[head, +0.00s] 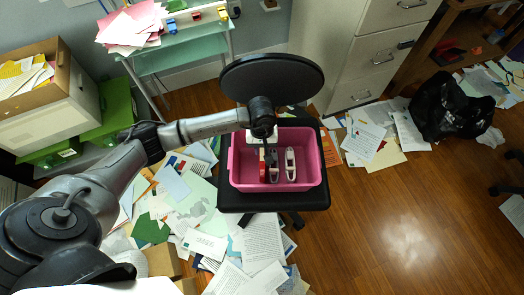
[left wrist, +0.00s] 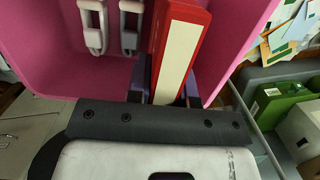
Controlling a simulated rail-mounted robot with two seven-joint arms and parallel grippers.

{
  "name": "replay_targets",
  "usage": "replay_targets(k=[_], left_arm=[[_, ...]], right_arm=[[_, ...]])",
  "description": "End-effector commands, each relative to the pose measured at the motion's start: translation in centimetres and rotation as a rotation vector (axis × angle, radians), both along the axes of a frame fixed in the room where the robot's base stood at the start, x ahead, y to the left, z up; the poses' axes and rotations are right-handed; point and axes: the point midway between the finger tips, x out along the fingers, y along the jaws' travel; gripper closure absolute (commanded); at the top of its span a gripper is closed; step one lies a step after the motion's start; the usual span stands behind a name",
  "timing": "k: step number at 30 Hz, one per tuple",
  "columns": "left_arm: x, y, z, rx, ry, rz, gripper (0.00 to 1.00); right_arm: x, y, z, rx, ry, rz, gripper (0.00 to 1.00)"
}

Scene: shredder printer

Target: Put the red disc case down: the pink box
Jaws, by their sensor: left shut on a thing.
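The pink box (head: 313,180) sits on a black chair seat, and its inside also fills much of the left wrist view (left wrist: 40,45). My left gripper (head: 268,158) points down into the box from above. It is shut on the red disc case (left wrist: 204,22), a narrow red block with a cream face. In the head view the case (head: 263,168) stands upright inside the box walls, toward the left side, partly hidden by my gripper. I cannot tell whether it touches the box floor. My right gripper is not in view.
Two pale, long items (head: 290,164) lie in the box just right of the case. The black chair seat (head: 270,202) surrounds the box. Papers (head: 205,243) litter the floor at left. A white drawer cabinet (head: 365,60) and black bag (head: 447,105) stand at right. Wooden floor is bare at lower right.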

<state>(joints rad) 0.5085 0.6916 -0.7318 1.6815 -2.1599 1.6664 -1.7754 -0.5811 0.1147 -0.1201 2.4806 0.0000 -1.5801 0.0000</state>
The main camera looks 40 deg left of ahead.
Motion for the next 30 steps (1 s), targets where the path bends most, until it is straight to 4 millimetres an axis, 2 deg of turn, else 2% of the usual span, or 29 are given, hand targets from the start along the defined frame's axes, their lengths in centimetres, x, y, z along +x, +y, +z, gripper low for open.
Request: replay_targets(k=[1, 3, 17, 18, 25, 30], left_arm=[[0.0, -0.1, -1.2, -0.001, 0.002, 0.002, 1.00], [0.0, -0.1, -1.8, -0.003, 0.002, 0.000, 1.00], [0.0, 0.0, -2.3, 0.000, 0.000, -0.001, 1.00], [0.0, 0.0, -2.1, -0.001, 0.001, 0.000, 0.75], [0.0, 0.0, -2.1, -0.001, 0.001, 0.000, 0.54], [0.0, 0.0, -2.1, -0.001, 0.001, 0.000, 0.54]], right_arm=[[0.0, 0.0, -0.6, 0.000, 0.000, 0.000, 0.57], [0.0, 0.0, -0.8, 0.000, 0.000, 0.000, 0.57], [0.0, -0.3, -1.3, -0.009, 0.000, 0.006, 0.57], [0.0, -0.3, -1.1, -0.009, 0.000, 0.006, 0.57], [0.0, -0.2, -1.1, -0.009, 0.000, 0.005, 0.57], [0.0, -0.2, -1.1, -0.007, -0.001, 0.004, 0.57]])
